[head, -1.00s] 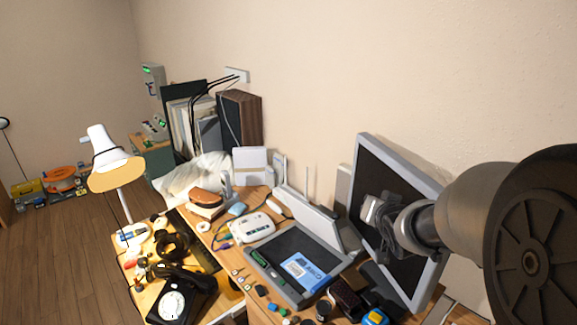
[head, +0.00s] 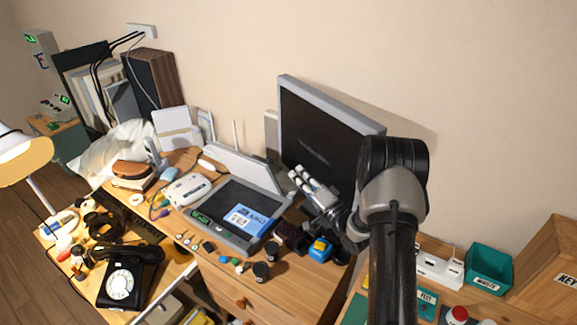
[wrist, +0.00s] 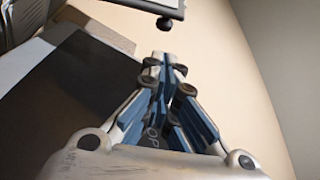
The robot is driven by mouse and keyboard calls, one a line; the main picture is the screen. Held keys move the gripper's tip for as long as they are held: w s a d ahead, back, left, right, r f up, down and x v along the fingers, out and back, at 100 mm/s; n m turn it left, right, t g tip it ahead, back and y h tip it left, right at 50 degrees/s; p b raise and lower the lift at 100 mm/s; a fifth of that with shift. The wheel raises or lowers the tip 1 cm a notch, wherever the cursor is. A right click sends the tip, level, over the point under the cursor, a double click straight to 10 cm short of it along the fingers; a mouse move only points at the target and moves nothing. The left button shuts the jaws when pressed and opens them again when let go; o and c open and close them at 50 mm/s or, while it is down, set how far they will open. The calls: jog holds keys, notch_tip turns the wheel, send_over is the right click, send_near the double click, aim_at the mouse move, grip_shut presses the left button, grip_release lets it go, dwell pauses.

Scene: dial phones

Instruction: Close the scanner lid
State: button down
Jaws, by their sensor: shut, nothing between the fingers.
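The scanner (head: 204,213) lies on the desk with its dark glass upward, and a blue-and-white sheet (head: 246,219) rests on the glass. Its pale grey lid (head: 243,166) stands raised along the back edge, open. My gripper (head: 296,177) is shut and empty, in front of the monitor and near the right end of the lid; I cannot tell whether they touch. In the wrist view my closed fingers (wrist: 165,75) fill the middle beside a dark panel I cannot identify for sure.
The monitor (head: 320,130) stands behind my gripper. A white device (head: 187,189) sits left of the scanner. Dark cups (head: 261,272) and a blue-and-yellow item (head: 320,249) are at its front right. A black dial phone (head: 122,284) is at the front left.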

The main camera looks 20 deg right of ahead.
jog(key=b+x, duration=0.2)
jog(key=x, duration=0.7)
jog(key=shift+w, duration=0.15)
jog(key=shift+a+r, duration=0.1)
jog(key=s+a+f, duration=0.1)
jog(key=a, duration=0.1)
jog(key=s+a+b, duration=0.1)
jog(key=a, duration=0.1)
jog(key=s+a+f, duration=0.1)
jog(key=s+a, duration=0.1)
jog(key=shift+f, duration=0.35)
jog(key=s+a+f+b, duration=0.3)
jog(key=s+a+f, duration=0.1)
jog(key=a+f, duration=0.2)
jog(key=shift+f, duration=0.15)
